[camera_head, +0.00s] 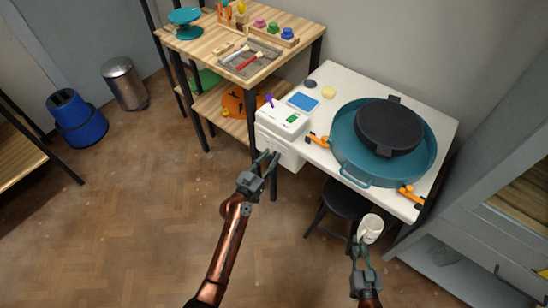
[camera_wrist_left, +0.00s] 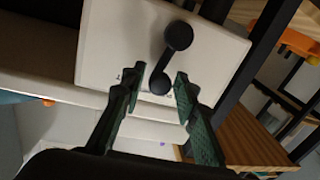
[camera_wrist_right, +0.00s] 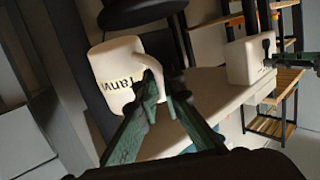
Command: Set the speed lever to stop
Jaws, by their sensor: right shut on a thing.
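The speed lever (camera_wrist_left: 178,37) is a black arm with a round knob on the face of a white control box (camera_wrist_left: 110,45). In the left wrist view its knob is up and slightly right of its small black pivot (camera_wrist_left: 161,85). In the head view the lever is hidden; the box (camera_head: 278,118) shows at the table's left end. My left gripper (camera_head: 271,160) is open in front of the box. Its fingertips (camera_wrist_left: 160,76) appear on either side of the lever's lower part, apart from it. My right gripper (camera_head: 363,247) is shut on the handle of a white mug (camera_wrist_right: 122,75).
A blue-green basin (camera_head: 344,165) with a dark wheel head (camera_head: 390,125) fills much of the white table. A black stool (camera_head: 340,203) stands beneath the table edge. A wooden shelf (camera_head: 205,50) with tools is behind left.

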